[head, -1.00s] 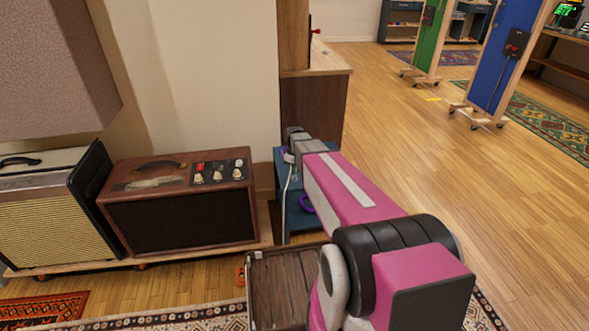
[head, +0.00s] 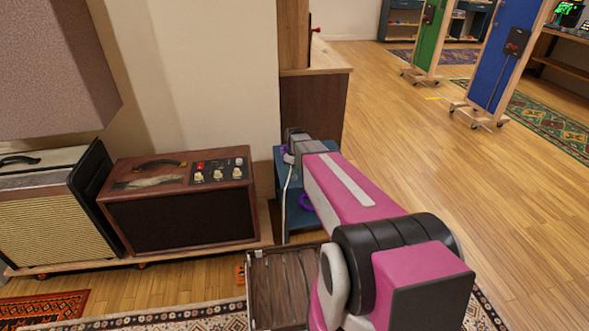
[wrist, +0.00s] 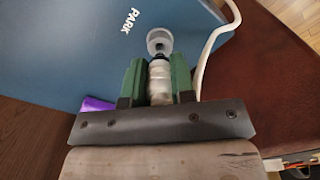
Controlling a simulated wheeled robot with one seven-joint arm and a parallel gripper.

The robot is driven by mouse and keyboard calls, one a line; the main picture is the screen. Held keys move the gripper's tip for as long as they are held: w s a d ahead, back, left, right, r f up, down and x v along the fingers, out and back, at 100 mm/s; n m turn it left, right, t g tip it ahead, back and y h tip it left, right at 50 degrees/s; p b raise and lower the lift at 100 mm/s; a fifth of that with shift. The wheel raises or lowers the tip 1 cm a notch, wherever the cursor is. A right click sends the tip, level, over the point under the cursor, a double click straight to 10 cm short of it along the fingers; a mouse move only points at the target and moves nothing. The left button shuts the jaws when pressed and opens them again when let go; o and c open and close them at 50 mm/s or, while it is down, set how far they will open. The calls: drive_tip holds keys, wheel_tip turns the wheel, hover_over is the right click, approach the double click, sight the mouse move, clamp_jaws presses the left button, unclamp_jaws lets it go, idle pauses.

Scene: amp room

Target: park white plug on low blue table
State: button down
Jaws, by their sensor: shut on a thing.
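In the wrist view the low blue table (wrist: 60,55) fills the upper left, with the word PARK in white on its top. My gripper (wrist: 159,75) has green fingers shut on the white plug (wrist: 159,82), which lies between them. A round, pale cup-like piece (wrist: 159,41) shows just beyond the fingertips; I cannot tell whether it is part of the plug. In the head view the blue table (head: 318,218) stands beyond the brown amp, largely behind my arm. My gripper (head: 292,140) is over it, and the plug is hidden there.
A white cable (wrist: 208,50) curves right of the plug and hangs down by the table in the head view (head: 286,195). A purple thing (wrist: 97,104) lies left of my gripper. A brown amp (head: 182,200) stands left of the table. Open wooden floor (head: 430,200) lies to the right.

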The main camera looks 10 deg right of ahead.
drive_tip(key=shift+f, duration=1.15)
idle(0.7)
drive_tip(key=c, duration=0.9)
unclamp_jaws()
wheel_tip(320, 180, up, 11)
drive_tip(key=shift+f, duration=0.1)
drive_tip(key=shift+s, duration=0.1)
